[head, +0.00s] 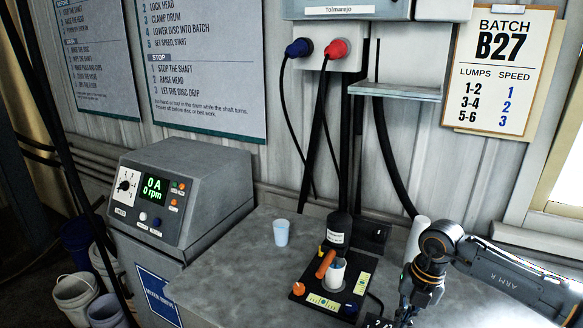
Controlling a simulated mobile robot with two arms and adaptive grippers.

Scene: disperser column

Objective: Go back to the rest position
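My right arm (515,277) comes in from the right edge and bends down over the bench at its elbow joint. My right gripper (402,318) is at the bottom edge, mostly cut off, so its fingers cannot be made out. It is to the right of a small bench device on a black base (318,298). My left arm and gripper do not show in the head view.
The grey bench (230,285) holds a pale cup (281,232) and the device with its orange handle (325,264). A control box (180,195) reading 0 A and 0 rpm stands left. Buckets (75,295) stand lower left. A shelf (395,91) juts from the wall.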

